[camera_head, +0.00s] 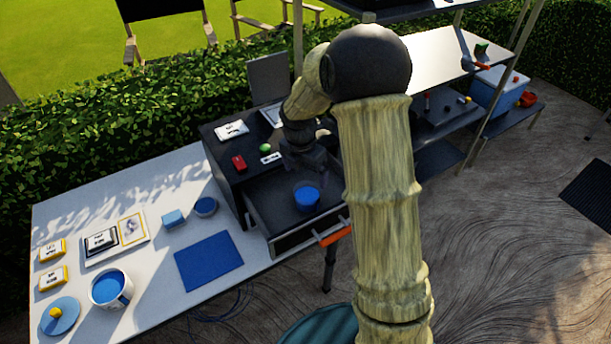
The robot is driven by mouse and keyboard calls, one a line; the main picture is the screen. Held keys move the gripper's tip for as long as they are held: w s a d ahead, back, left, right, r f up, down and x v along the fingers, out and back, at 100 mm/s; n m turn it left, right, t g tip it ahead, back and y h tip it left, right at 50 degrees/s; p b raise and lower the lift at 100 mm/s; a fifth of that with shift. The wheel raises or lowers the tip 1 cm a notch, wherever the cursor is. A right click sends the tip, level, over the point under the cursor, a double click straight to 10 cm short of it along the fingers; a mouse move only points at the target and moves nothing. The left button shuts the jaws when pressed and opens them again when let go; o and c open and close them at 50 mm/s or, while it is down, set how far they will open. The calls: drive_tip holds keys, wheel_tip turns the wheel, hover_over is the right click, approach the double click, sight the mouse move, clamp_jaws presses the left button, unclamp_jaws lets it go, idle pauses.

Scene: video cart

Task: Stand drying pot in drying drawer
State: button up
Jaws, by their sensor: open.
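A small blue pot (306,198), which looks like the drying pot, stands upright inside the pulled-out drawer (268,213) of the dark cabinet. The drawer has an orange handle (336,235) at its front. My gripper (304,166) is open, just above and behind the pot, with a visible gap from it. It holds nothing that I can see. My own arm hides the right side of the cabinet and part of the drawer's right end.
Paved floor is open at right.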

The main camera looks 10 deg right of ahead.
idle(0.4)
drive_tip(key=s+r+m, duration=0.2)
drive_tip(key=s+m, duration=0.8)
drive_tip(key=m, duration=0.3)
drive_tip(key=s+r+m+t+y, duration=0.1)
drive_tip(key=s+r+m, duration=0.2)
drive_tip(key=s+m, duration=0.7)
drive_tip(key=d+m, duration=0.1)
drive_tip(key=m, duration=0.2)
drive_tip(key=shift+r+t, duration=0.3)
